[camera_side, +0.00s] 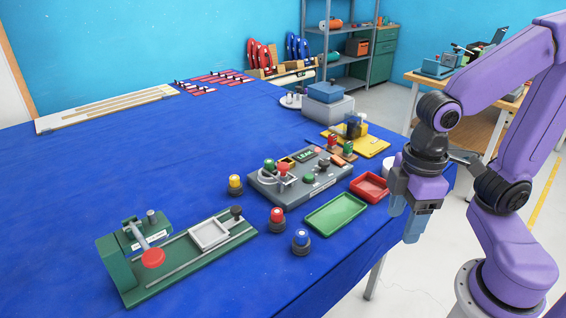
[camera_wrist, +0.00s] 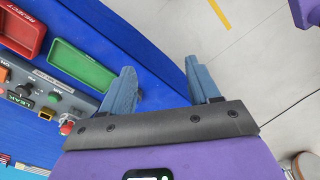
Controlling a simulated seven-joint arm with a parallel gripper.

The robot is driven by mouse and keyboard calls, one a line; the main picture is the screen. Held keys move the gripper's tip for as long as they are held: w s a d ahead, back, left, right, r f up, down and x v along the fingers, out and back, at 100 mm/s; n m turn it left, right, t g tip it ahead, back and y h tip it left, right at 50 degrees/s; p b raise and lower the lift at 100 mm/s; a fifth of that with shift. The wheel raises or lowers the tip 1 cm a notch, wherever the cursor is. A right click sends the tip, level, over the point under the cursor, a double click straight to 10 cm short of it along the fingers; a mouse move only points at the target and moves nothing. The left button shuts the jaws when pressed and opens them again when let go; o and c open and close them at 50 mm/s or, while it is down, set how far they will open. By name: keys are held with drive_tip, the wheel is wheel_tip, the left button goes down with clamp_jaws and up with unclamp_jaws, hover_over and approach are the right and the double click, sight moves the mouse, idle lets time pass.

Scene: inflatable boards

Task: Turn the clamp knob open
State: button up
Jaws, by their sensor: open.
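A green clamp fixture (camera_side: 118,268) stands at the front left of the blue table in the side view. It carries a lever with a round red knob (camera_side: 153,258), and a rail with a white frame (camera_side: 208,234) runs right from it. A black knob (camera_side: 236,212) is at the rail's far end. The frames do not show which knob is the clamp knob. My gripper (camera_side: 406,222) hangs past the table's right edge, far from the fixture. Its blue fingers are apart and empty, as the wrist view also shows (camera_wrist: 160,78). The fixture is not in the wrist view.
Nearby are a green tray (camera_side: 336,217), a red tray (camera_side: 370,187) and buttons with yellow (camera_side: 235,182), red (camera_side: 277,217) and blue (camera_side: 301,240) tops. The table's left middle is clear.

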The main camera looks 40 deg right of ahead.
drive_tip(key=w+a+r+m, duration=0.2)
drive_tip(key=w+m, duration=0.1)
drive_tip(key=w, duration=0.3)
drive_tip(key=w+a+r+m, duration=0.2)
drive_tip(key=w+m, duration=0.1)
drive_tip(key=w, duration=0.2)
wheel_tip(320, 180, up, 6)
drive_tip(key=m, duration=1.4)
hover_over(283, 165)
wheel_tip(283, 165, down, 17)
drive_tip(key=shift+r, duration=0.1)
drive_tip(key=c, duration=1)
